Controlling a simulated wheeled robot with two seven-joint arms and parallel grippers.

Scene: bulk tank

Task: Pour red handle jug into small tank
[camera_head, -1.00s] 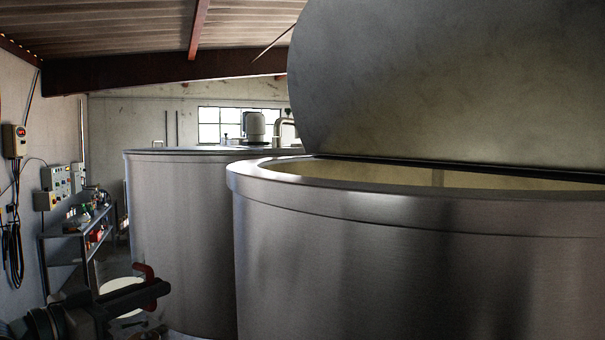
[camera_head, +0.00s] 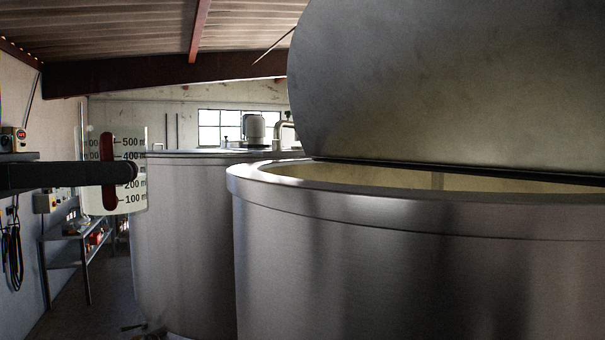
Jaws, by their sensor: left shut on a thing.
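The jug (camera_head: 132,196) is a clear measuring jug with a red handle (camera_head: 108,198) and dark volume marks. It is upright at the left of the head view, raised high. My left gripper (camera_head: 128,173) comes in from the left and is shut on the red handle; its dark finger covers part of the handle and scale. Two metal tanks show: a large one (camera_head: 400,270) in front at the right, with its lid (camera_head: 450,80) raised and its top open, and another (camera_head: 185,240) behind it. The jug is left of both tanks. My right gripper is out of view.
A metal shelf (camera_head: 66,262) with small items stands by the left wall. Cables (camera_head: 12,250) and control boxes hang on that wall. The front tank's rim (camera_head: 240,176) is a high edge.

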